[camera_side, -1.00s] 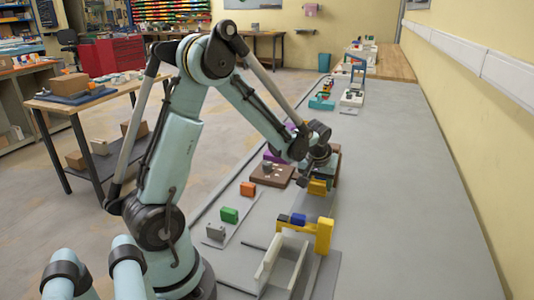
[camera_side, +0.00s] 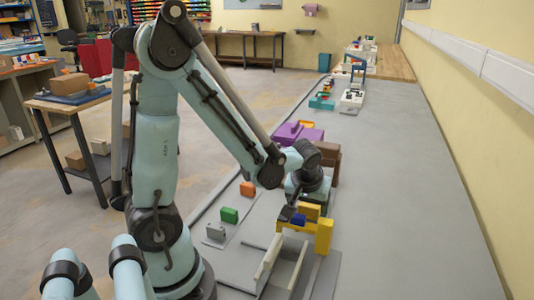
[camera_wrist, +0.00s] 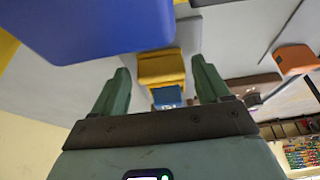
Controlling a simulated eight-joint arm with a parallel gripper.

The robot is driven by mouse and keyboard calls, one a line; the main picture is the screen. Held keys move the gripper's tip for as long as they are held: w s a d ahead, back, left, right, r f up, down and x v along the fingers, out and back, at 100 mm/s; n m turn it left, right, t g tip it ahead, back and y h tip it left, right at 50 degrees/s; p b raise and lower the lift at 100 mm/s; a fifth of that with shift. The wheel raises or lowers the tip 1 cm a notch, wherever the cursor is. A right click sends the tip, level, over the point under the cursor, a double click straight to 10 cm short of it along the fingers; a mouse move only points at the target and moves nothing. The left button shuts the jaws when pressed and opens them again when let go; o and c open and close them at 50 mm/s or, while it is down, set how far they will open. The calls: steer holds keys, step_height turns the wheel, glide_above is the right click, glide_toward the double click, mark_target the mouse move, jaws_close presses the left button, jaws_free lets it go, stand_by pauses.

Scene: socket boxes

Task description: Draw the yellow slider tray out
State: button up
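The yellow frame (camera_side: 322,237) stands beside the grey rails in the side view; I cannot be sure which yellow part is the slider tray. A blue block (camera_side: 298,219) sits at the frame, and a yellow block (camera_side: 310,211) shows just behind it. My gripper (camera_side: 301,209) is low, close over these pieces. In the wrist view, a yellow block (camera_wrist: 162,68) with a blue part (camera_wrist: 167,96) lies between the green fingers of my gripper (camera_wrist: 160,65). Narrow gaps seem to show on both sides, but contact is unclear. A large blue piece (camera_wrist: 85,25) fills the upper left.
Grey rails (camera_side: 268,262) run toward the side camera. An orange block (camera_side: 247,188), a green block (camera_side: 229,215) and a grey block (camera_side: 215,231) stand at left. Purple (camera_side: 297,135) and brown (camera_side: 327,163) boxes stand behind my gripper. The right of the bench is clear.

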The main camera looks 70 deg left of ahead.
steer(key=shift+o, duration=0.6)
steer(key=shift+a, duration=0.1)
steer(key=shift+r, duration=0.15)
steer(key=v, duration=1.2)
